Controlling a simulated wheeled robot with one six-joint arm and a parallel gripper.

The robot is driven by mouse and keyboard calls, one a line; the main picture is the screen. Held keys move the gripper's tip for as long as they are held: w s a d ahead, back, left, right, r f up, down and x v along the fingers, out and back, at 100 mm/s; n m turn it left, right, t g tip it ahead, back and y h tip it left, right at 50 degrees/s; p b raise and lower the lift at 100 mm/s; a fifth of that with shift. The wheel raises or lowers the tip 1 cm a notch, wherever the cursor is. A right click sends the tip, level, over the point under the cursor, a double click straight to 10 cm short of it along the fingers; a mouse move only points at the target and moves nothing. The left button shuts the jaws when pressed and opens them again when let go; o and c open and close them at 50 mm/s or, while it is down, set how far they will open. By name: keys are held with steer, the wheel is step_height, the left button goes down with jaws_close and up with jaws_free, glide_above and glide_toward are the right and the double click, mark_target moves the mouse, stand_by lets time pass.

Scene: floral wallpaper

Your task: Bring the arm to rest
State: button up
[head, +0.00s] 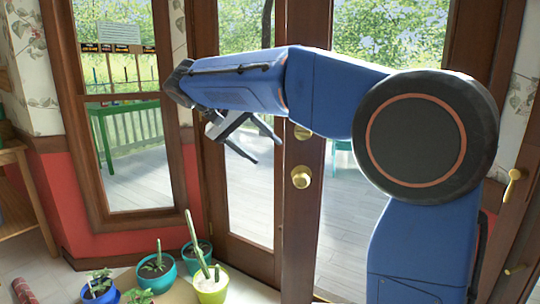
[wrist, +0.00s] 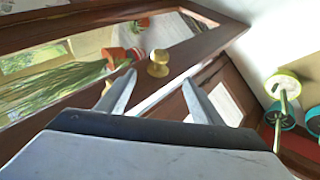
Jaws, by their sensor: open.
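My blue arm reaches across the head view from the right, its links bent at a large round joint. My gripper (head: 268,148) hangs below the arm's end, in front of the glass doors, with its two fingers spread and nothing between them. In the wrist view my gripper (wrist: 157,85) also shows open and empty, its fingers pointing toward the door frame and a brass knob (wrist: 158,63). I cannot tell how far the fingertips are from the door.
Wooden glass doors (head: 203,160) with a brass knob (head: 301,177) stand behind the arm. Potted cacti, including one in a yellow-green pot (head: 211,288) and one in a teal pot (head: 157,276), stand low at the bottom. A wooden shelf (head: 22,215) is at the left edge.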

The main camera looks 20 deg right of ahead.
steer(key=shift+a+r, duration=0.2)
steer(key=shift+r, duration=0.05)
stand_by(0.3)
steer(key=s+d+f+n+y, duration=0.1)
steer(key=s+d+f+y, duration=0.1)
steer(key=s+d+f, duration=0.4)
steer(key=s+d+f+n+y, duration=0.1)
steer(key=s+f+n+y, duration=0.2)
steer(key=s, duration=0.6)
steer(key=s+f+t+y, duration=0.3)
steer(key=s+f+y, duration=0.1)
steer(key=s+f, duration=1.1)
step_height(320, 180, down, 3)
steer(key=shift+s+a+r+t, duration=0.15)
steer(key=shift+s+a+t, duration=0.05)
steer(key=shift+a+t, duration=0.2)
